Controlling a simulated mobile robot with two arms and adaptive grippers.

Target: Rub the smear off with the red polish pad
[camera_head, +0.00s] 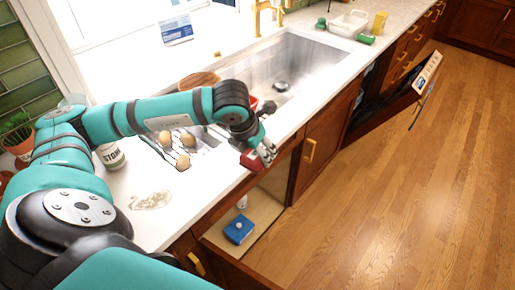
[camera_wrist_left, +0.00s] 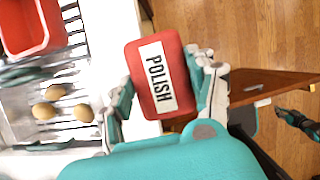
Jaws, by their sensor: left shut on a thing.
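The red polish pad (camera_head: 251,161) is in my left gripper (camera_head: 263,154), held at the counter's front edge near the sink. In the left wrist view the pad (camera_wrist_left: 148,62) shows a white POLISH label, with the fingers of my left gripper (camera_wrist_left: 165,85) on both sides. The pale beige smear (camera_head: 150,200) lies on the white counter (camera_head: 178,215), lower left in the head view and well apart from the pad. A dark and teal gripper (camera_wrist_left: 300,124), apparently my right one, shows at the right edge of the left wrist view; its finger opening is unclear.
A red container (camera_wrist_left: 30,25) is by the rack. Below the counter, an open compartment holds a blue box (camera_head: 239,229). Counter around the smear is clear.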

